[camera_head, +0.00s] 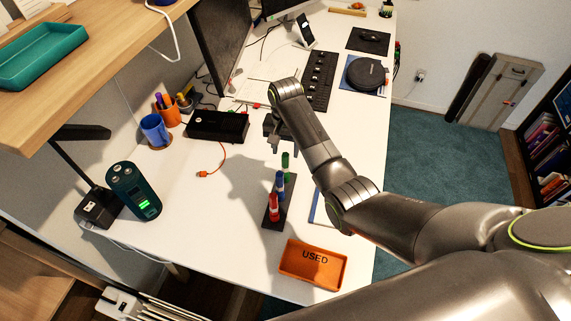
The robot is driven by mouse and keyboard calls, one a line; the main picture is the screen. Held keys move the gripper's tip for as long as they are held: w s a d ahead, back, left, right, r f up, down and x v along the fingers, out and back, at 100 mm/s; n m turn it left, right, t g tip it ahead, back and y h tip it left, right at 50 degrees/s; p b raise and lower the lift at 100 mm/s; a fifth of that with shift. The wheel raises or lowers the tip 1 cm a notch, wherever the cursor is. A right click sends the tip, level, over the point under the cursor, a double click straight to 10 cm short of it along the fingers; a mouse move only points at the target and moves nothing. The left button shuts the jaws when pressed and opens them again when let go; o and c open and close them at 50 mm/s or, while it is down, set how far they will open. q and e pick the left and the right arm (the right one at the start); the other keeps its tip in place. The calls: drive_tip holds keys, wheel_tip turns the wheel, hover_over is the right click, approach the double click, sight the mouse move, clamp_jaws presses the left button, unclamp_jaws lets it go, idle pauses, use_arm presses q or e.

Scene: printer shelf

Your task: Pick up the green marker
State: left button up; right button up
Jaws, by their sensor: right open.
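The green marker (285,161) stands upright at the far end of a dark stand (286,207) on the white desk. A blue marker (280,183) and a red marker (273,208) stand in the same stand, nearer to me. My right gripper (273,147) is open and empty, pointing down. It appears just above and slightly left of the green marker's top, apart from it. My right arm passes just to the right of the markers. My left gripper does not show.
An orange tray marked USED (313,264) lies at the desk's near edge. A black box (217,125), a blue cup (155,129) and a dark green device (134,190) stand to the left. A wooden shelf (85,70) overhangs at upper left. Desk left of the stand is clear.

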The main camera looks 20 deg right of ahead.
sight(285, 154)
drive_tip(key=shift+f+p, duration=0.5)
drive_tip(key=shift+f, duration=2.1)
clamp_jaws()
